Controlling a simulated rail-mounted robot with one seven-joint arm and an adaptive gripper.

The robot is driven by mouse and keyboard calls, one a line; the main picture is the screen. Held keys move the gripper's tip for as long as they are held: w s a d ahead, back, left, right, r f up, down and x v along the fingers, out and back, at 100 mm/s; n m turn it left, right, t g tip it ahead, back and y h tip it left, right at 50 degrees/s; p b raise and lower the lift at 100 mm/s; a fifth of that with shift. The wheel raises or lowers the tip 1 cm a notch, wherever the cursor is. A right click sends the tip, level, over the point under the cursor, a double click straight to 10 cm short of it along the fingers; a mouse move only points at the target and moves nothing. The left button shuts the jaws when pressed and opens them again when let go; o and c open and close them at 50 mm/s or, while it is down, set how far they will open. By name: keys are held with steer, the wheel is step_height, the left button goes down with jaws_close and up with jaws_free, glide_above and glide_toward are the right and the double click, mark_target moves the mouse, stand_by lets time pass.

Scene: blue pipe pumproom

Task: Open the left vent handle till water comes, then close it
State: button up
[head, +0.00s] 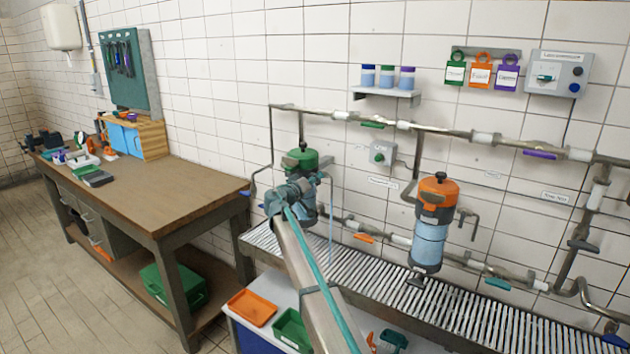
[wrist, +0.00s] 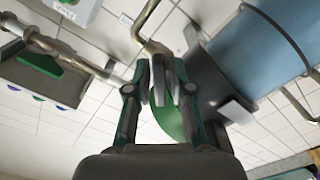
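The left filter vessel has a green cap (head: 300,160) and a pale blue body. Its green cap also shows in the wrist view (wrist: 171,118), with the blue body (wrist: 262,45) to the right. My gripper (head: 290,190) is at this vessel's front, just below the cap. In the wrist view my gripper's fingertips (wrist: 167,82) are close together in front of the green cap. The vent handle is hidden by the fingers, so I cannot tell whether they hold it. A thin pale blue vertical line (head: 331,225), looking like a water stream, drops beside the vessel towards the grating.
A second vessel with an orange cap (head: 437,188) stands to the right. Pipes (head: 340,115) with coloured handles run along the tiled wall. A slatted drain grating (head: 390,275) lies below. A workbench (head: 150,185) is on the left, with orange (head: 251,308) and green bins in front.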

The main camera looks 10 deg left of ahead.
steer(key=v, duration=1.2)
steer(key=shift+d, duration=0.1)
stand_by(0.7)
